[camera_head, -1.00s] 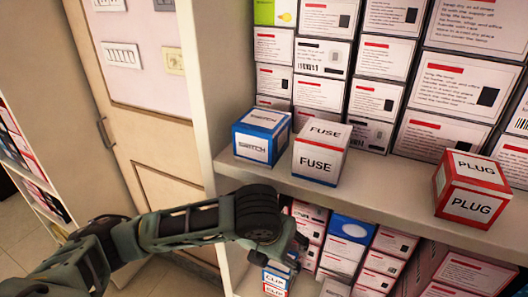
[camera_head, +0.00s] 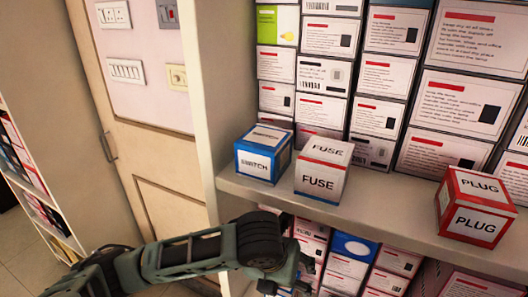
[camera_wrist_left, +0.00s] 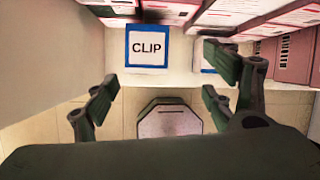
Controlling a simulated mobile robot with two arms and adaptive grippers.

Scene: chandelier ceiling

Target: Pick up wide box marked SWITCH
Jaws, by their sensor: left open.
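The box marked SWITCH (camera_head: 256,165) is blue and white and stands on the upper shelf at its left end, beside the shelf's side panel. My left gripper (camera_head: 304,272) is below that shelf's front edge, lower than the SWITCH box and to its right. In the left wrist view my left gripper (camera_wrist_left: 161,100) is open, its fingers apart with nothing between them. That view faces a blue-edged box marked CLIP (camera_wrist_left: 147,48) on a lower shelf; the SWITCH box is not seen there. My right gripper is not in view.
A FUSE box (camera_head: 318,182) stands close to the right of the SWITCH box. A red PLUG box (camera_head: 474,222) stands farther right on the same shelf (camera_head: 393,203). Stacked white boxes (camera_head: 330,36) fill the back. The shelf between FUSE and PLUG is clear.

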